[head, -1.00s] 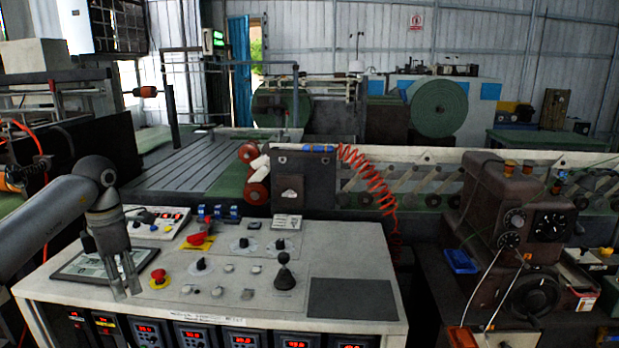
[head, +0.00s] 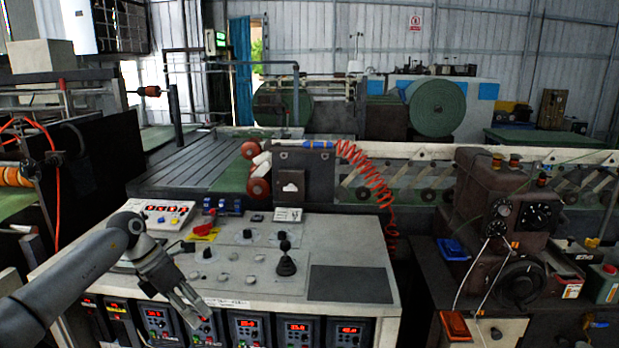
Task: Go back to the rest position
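My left gripper (head: 190,306) comes in from the left and hangs over the front left edge of the control desk (head: 345,258), in front of its row of red-digit displays. Its two fingers look close together, and I see nothing between them, but the gap is too small to judge. My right gripper is not in view.
A coiled red hose (head: 366,176) hangs behind the desk.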

